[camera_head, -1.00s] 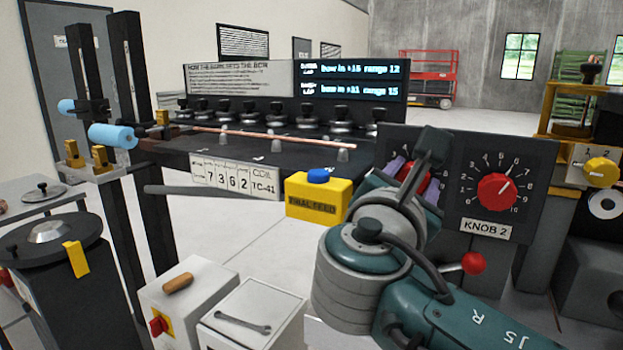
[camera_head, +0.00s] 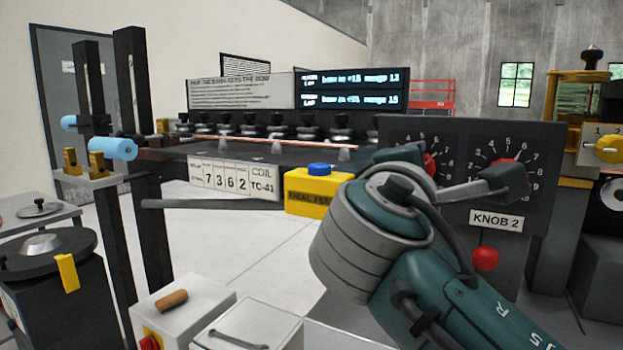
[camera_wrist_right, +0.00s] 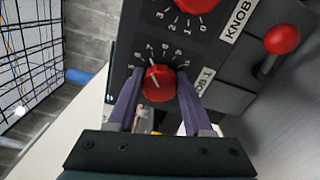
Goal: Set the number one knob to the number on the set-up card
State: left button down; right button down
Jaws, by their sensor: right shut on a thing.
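The red number one knob (camera_wrist_right: 158,83) sits between the two purple fingers of my right gripper (camera_wrist_right: 158,90) in the right wrist view, and the gripper is shut on it. Its white pointer line shows, but I cannot tell exactly which number it points to. In the head view my right arm covers most of this knob, leaving a red edge (camera_head: 430,165) visible. The white card (camera_head: 232,178) on the bench front carries the digits 7 3 6 2 and "COIL TC-41"; the small words above them are unreadable. My left gripper is not in view.
The knob 2 dial, above the KNOB 2 label (camera_head: 496,219), stands right of knob one, its red knob partly behind my wrist. A red ball-ended lever (camera_head: 485,259) hangs below. A yellow box with a blue button (camera_head: 319,170) stands left of my arm.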

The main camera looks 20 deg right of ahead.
jog(key=shift+m+b, duration=0.35)
jog(key=shift+m, duration=0.25)
jog(key=shift+c, duration=1.5)
grip_release()
jog(key=b+v, duration=0.1)
jog(key=v, duration=0.9)
jog(key=shift+b, duration=0.35)
